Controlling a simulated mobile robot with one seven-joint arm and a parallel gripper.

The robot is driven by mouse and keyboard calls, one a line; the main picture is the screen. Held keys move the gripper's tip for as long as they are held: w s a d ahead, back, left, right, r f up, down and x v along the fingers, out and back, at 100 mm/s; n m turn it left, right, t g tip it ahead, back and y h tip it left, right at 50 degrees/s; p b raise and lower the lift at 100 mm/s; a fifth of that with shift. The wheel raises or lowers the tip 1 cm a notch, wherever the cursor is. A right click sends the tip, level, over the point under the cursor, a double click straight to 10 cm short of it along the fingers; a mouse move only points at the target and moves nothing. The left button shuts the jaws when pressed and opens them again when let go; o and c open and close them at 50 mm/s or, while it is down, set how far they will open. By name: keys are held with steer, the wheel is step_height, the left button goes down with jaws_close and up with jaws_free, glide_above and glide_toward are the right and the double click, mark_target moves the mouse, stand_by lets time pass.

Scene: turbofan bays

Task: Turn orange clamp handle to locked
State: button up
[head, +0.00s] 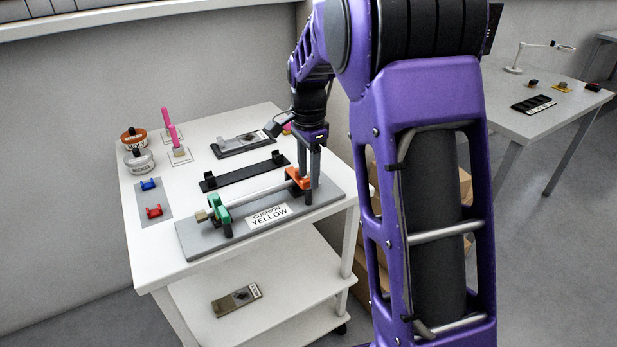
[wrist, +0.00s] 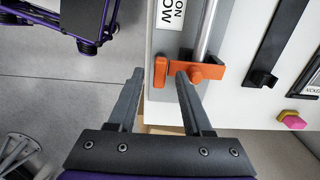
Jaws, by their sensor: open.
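The orange clamp (head: 298,178) sits at the right end of a metal rod on a grey base plate (head: 190,246). In the wrist view its upright orange handle (wrist: 160,71) shows between my two fingertips, with the orange clamp body (wrist: 207,72) to the right around the rod's end. My gripper (head: 313,178) is open and points down at the clamp; its fingers also show in the wrist view (wrist: 160,75). The right finger overlaps part of the orange clamp in that view. I cannot tell whether either finger touches it.
A green clamp (head: 220,206) holds the rod's left end. Behind are a black bracket (head: 240,175), a grey tray part (head: 243,143), pink-handled tools (head: 176,141) and two jars (head: 138,158).

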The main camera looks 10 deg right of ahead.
steer(key=shift+f, duration=0.4)
steer(key=shift+c, duration=0.2)
jaws_close()
